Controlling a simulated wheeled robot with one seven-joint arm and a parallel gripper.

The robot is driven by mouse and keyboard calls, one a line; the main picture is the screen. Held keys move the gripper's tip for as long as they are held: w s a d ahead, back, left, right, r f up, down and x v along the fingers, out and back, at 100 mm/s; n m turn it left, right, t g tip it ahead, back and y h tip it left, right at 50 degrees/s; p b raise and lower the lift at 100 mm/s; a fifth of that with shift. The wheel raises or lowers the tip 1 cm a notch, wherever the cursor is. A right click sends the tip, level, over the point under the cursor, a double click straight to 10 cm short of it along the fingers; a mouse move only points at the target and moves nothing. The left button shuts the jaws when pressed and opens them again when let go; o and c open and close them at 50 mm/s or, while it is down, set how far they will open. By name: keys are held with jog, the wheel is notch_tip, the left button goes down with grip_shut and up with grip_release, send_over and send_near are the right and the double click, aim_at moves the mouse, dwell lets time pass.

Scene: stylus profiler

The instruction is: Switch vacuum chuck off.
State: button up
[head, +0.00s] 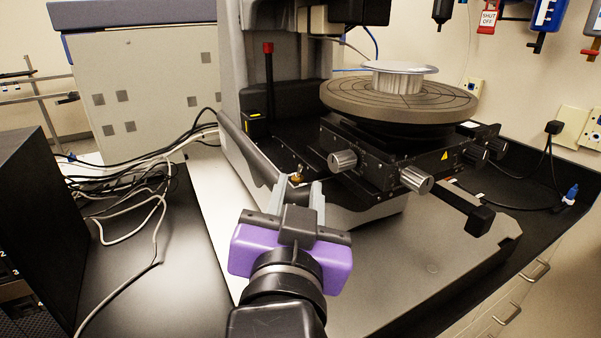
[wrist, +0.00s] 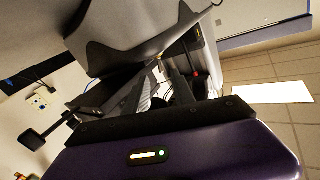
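A small brass-coloured toggle switch (head: 297,174) stands on the dark sloped front of the profiler's base. Its lever direction is too small to tell. My gripper (head: 300,187) is just in front of it, fingers apart, with the switch showing just beyond and between the fingertips. I cannot tell whether they touch it. The round chuck stage (head: 345,98) bears a silver disc (head: 400,67) up and to the right.
Silver knobs (head: 416,179) stick out from the stage block right of my gripper. A red-topped black post (head: 268,75) stands behind the switch. Loose cables (head: 150,190) lie to the left. The grey base plate (head: 430,268) is clear at the front right.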

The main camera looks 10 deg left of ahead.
aim_at(301, 169)
jog(key=shift+w+a, duration=0.15)
jog(key=shift+w, duration=2.15)
grip_shut()
